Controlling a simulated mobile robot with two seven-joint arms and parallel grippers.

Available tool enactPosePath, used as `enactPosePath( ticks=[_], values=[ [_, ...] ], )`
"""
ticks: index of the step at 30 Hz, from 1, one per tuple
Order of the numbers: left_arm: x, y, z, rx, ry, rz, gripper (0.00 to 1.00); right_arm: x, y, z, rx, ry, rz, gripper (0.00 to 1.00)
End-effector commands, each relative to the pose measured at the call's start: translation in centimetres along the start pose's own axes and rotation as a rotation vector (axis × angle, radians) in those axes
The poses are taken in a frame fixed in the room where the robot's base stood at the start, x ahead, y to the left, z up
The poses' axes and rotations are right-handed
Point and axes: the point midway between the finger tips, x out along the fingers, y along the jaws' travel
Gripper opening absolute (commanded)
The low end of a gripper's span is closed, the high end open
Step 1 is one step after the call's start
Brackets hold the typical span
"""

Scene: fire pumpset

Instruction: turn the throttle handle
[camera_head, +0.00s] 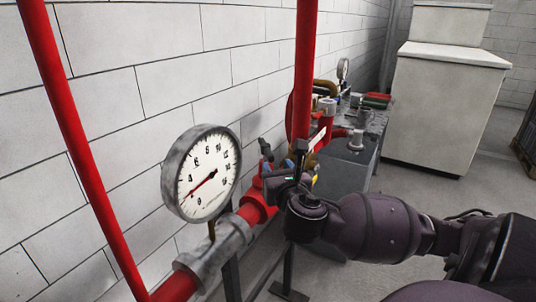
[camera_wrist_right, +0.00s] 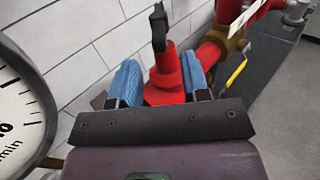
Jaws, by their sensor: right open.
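A black upright handle, which looks like the throttle handle (camera_head: 265,148), stands on top of a red valve on the pipe. It also shows in the right wrist view (camera_wrist_right: 159,32), rising from the red valve body (camera_wrist_right: 168,82). My right gripper (camera_head: 284,172) is at this valve, on its right side in the head view. In the wrist view my right gripper (camera_wrist_right: 159,80) is open, with one blue fingertip on each side of the red body below the black handle. I cannot tell whether the fingertips touch it. My left gripper is not in view.
A round pressure gauge (camera_head: 203,173) stands on the grey pipe fitting (camera_head: 217,250), left of the valve. A red vertical pipe (camera_head: 304,70) rises just behind my gripper. A yellow lever (camera_wrist_right: 237,72) sits to the right. The white block wall (camera_head: 150,60) is close behind.

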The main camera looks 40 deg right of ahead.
Motion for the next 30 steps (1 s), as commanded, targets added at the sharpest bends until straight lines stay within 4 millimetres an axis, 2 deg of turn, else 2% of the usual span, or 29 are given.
enactPosePath(
  ticks=[6, 12, 18, 26, 27, 30],
  values=[
    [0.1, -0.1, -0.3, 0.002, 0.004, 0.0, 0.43, 3.9, 0.0, 0.1, 0.001, -0.002, -0.001, 0.43],
    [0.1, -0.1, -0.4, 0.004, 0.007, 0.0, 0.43, 6.5, 0.0, 0.0, 0.001, -0.001, 0.0, 0.43],
    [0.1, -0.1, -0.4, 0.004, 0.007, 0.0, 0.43, 7.6, 0.0, 0.0, 0.002, -0.001, 0.001, 0.43],
    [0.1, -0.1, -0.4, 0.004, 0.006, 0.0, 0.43, 7.7, 0.1, 0.0, 0.002, 0.0, 0.002, 0.43],
    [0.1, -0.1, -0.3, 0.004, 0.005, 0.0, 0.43, 7.7, 0.1, 0.0, 0.002, 0.0, 0.001, 0.41],
    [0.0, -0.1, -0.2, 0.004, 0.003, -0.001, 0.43, 7.7, 0.0, 0.0, 0.002, 0.0, 0.001, 0.26]
  ],
)
